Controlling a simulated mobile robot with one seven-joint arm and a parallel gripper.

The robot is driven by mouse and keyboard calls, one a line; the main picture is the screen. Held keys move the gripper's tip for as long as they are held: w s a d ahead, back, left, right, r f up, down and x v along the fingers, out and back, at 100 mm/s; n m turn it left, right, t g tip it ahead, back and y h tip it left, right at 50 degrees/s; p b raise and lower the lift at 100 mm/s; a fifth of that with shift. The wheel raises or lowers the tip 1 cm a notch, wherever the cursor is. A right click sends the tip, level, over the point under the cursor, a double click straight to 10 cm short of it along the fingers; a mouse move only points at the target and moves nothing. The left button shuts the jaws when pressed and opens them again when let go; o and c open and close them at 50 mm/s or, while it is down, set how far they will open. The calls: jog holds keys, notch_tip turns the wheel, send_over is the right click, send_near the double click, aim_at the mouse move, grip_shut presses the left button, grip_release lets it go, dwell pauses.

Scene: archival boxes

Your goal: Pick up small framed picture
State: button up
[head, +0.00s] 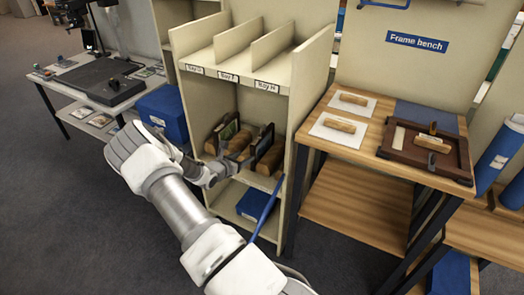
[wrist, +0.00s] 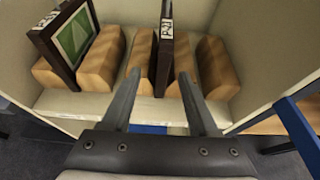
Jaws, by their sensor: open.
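Two dark framed pictures stand upright between rounded wooden blocks in the cream shelf unit. The left framed picture (wrist: 72,38) shows a green image in the wrist view; it also shows in the head view (head: 229,130). The right framed picture (wrist: 165,45) stands edge-on with a white tag, and shows in the head view too (head: 264,142). Which is the small one is unclear. My gripper (wrist: 160,76) is open in the wrist view, its fingertips appearing on either side of the right picture's lower edge. Whether it is between them in depth, or touched, I cannot tell.
Wooden blocks (wrist: 97,62) flank the pictures closely. The shelf unit (head: 181,40) has side walls and labelled upper bays. A blue bar (wrist: 296,130) crosses the wrist view's right side. A frame bench (head: 358,108) with a brown tray (head: 388,153) stands at right.

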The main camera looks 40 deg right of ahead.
aim_at(257, 151)
jog(key=b+x, duration=0.1)
jog(key=x, duration=0.5)
jog(key=b+x, duration=0.1)
jog(key=x, duration=0.1)
jog(key=b+x, duration=0.1)
jog(key=x, duration=0.1)
jog(key=shift+s+f, duration=0.2)
jog(key=shift+s, duration=0.15)
jog(key=shift+d+b, duration=0.2)
jog(key=shift+b, duration=0.1)
jog(key=shift+c, duration=0.3)
grip_shut()
jog(key=shift+w+r, duration=0.1)
